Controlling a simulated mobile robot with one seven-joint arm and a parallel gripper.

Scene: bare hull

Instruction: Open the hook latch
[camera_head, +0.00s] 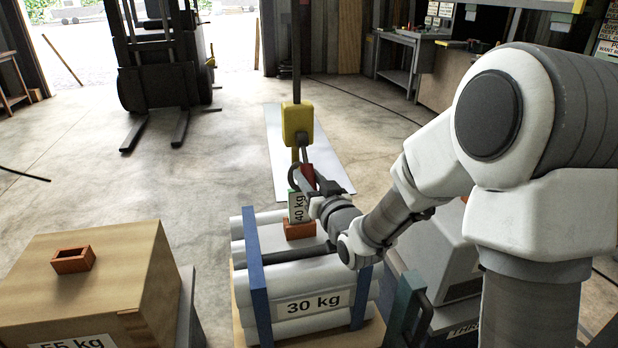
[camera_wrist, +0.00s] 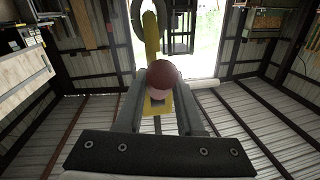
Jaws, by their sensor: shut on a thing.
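A yellow hook block (camera_head: 297,122) hangs on a dark vertical line, with a dark grey hook (camera_head: 294,177) below it. A red part (camera_head: 308,176) shows beside the hook, just above my gripper (camera_head: 316,199). In the wrist view, my gripper (camera_wrist: 160,84) has its two grey fingers closed on a round red knob (camera_wrist: 164,73). A yellow bar (camera_wrist: 150,36) rises behind the knob, and a dark curved piece (camera_wrist: 137,22) is beside it. My wrist hides part of the hook in the head view; I cannot tell the latch's angle.
A wooden box (camera_head: 90,270) stands left.

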